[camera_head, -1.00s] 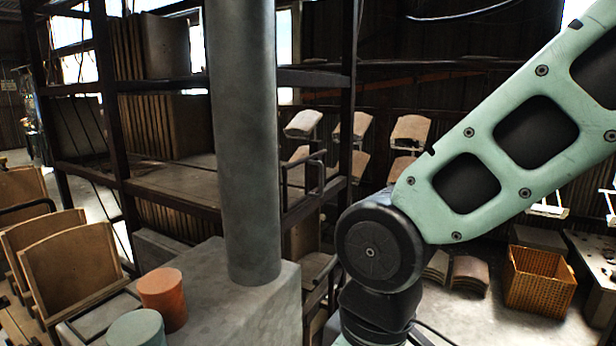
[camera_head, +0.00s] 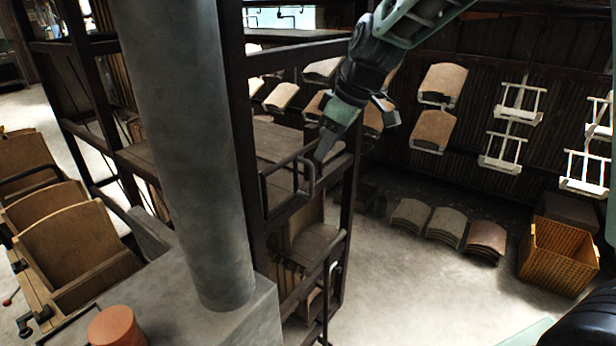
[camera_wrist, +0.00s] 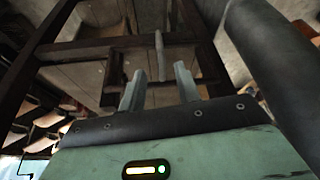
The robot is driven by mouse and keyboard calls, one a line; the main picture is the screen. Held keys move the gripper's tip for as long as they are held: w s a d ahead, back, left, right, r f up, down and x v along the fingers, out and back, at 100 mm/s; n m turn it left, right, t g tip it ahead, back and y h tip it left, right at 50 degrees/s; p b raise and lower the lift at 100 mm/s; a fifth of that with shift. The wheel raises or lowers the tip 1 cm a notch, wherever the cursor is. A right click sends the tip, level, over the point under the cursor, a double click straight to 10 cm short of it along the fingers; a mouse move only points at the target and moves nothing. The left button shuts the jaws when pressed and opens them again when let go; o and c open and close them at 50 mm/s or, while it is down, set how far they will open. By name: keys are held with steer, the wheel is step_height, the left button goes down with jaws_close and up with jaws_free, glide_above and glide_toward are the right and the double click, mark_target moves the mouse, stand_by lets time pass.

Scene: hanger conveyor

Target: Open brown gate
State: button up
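The brown gate is a dark brown metal frame on the rack; its upper rail (camera_head: 285,213) shows in the head view. An upright loop handle (camera_head: 312,178) stands on it. My gripper (camera_head: 322,155) is at the handle's upper right end, pointing down at it. In the wrist view my gripper (camera_wrist: 159,84) has its two grey fingers apart with nothing between them. The handle's pale bar (camera_wrist: 160,55) appears just beyond the fingertips, in line with the gap. I cannot tell whether a finger touches it. The gate looks closed against the rack.
A thick grey column (camera_head: 190,150) rises on a grey block at left. An orange cylinder (camera_head: 117,327) stands on the block. Wooden seats (camera_head: 75,235) are at far left. A wicker basket (camera_head: 560,255) and stacked panels (camera_head: 445,227) stand right. The concrete floor between is clear.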

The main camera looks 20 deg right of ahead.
mark_target(308, 195)
steer(key=p+x, duration=0.2)
steer(key=x, duration=0.9)
steer(key=shift+a, duration=0.1)
steer(key=shift+c, duration=0.3)
jaws_close()
